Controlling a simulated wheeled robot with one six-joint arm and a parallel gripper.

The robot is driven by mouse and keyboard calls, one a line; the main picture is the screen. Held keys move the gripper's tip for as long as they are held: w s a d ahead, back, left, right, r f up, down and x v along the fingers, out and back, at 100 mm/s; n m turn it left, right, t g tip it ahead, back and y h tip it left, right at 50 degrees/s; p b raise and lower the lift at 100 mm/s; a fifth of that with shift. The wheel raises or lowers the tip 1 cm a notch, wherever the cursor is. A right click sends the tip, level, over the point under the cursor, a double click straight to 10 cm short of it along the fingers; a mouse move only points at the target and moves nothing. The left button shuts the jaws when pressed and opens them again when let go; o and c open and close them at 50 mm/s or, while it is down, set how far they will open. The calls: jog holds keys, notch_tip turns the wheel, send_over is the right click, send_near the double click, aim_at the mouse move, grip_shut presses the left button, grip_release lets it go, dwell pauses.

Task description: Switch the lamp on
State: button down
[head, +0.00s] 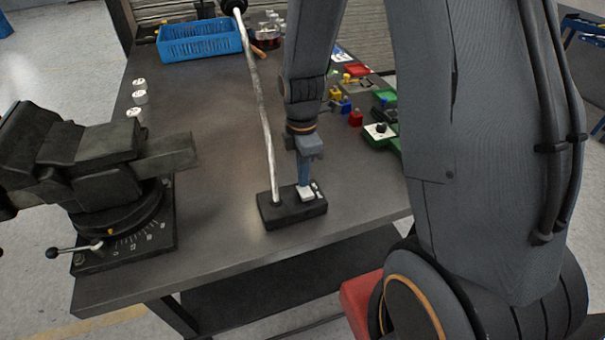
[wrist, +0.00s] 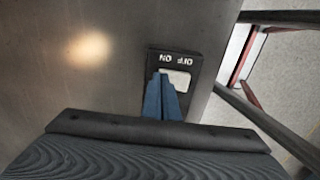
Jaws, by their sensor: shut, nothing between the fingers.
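The lamp's black base (head: 290,211) stands near the table's front edge. A thin white post rises from it to a dark lamp head (head: 233,5), partly cut off at the top. A white rocker switch (head: 306,193) sits on the base; it also shows in the wrist view (wrist: 182,80), beside upside-down ON and OFF labels. My gripper (head: 305,184) is shut and empty, pointing down at the switch. In the wrist view its blue fingertips (wrist: 159,77) cover the rocker's left end, on the ON side. I cannot tell whether they touch it.
A warm bright patch (wrist: 88,45) lies on the table in the wrist view. A dark vise (head: 110,180) stands at left, with white-topped cylinders (head: 139,97) behind it. A blue basket (head: 200,42) is at the back, small coloured parts (head: 356,118) at right. The table's middle is clear.

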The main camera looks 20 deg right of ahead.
jog(key=shift+s, duration=0.1)
jog(key=shift+s+r+p, duration=0.35)
jog(key=shift+s+p, duration=0.25)
jog(key=shift+r, duration=0.1)
jog(key=shift+r, duration=0.2)
jog(key=r+p, duration=0.4)
jog(key=shift+w, duration=0.25)
notch_tip(320, 180, up, 9)
jog(key=w+b, duration=0.1)
jog(key=b, duration=0.2)
jog(key=shift+w+r, duration=0.15)
jog(key=shift+w, duration=0.1)
